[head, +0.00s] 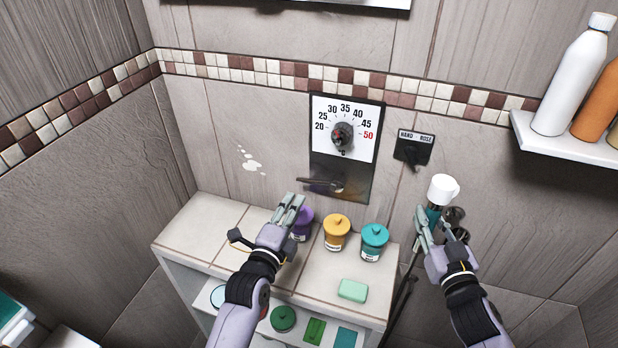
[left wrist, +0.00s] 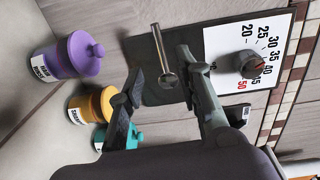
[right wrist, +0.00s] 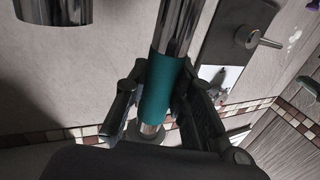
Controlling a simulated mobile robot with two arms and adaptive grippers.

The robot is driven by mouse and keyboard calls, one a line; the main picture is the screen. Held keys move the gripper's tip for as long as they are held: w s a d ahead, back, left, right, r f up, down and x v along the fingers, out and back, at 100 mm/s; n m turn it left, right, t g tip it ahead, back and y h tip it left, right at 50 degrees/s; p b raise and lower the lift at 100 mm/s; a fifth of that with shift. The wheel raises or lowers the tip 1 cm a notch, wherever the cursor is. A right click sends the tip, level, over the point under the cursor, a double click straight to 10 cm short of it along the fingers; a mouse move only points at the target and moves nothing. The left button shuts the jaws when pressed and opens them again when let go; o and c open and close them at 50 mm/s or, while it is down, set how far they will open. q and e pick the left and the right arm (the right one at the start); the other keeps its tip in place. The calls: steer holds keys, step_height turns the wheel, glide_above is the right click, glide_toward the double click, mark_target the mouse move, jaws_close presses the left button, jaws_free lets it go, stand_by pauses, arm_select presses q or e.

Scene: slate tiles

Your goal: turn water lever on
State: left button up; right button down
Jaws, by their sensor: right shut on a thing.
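The water lever (head: 320,184) is a metal handle on the dark panel (head: 340,172) below the temperature dial (head: 343,137). It lies nearly level in the head view. In the left wrist view the lever (left wrist: 162,50) appears ahead, between the fingers. My left gripper (head: 290,203) is open and empty, just below and left of the lever in the head view; its fingers (left wrist: 163,80) are apart. My right gripper (head: 428,226) is shut on the teal grip (right wrist: 160,85) of the hand shower (head: 443,189). The lever (right wrist: 258,40) also shows in the right wrist view.
A purple jar (head: 303,224), yellow jar (head: 336,232) and teal jar (head: 373,242) stand on the tiled ledge (head: 205,222) below the panel, with a green soap bar (head: 352,290). A hand/hose selector (head: 412,150) is right of the dial. Bottles stand on a white shelf (head: 560,150).

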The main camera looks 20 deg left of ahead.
mark_target(308, 182)
arm_select(q)
steer(key=w, duration=0.4)
steer(key=w+p, duration=0.1)
steer(key=w, duration=0.2)
steer(key=w+p, duration=0.1)
steer(key=w, duration=0.3)
steer(key=shift+w+d+f, duration=0.2)
steer(key=shift+w+f, duration=0.1)
jaws_close()
stand_by(0.5)
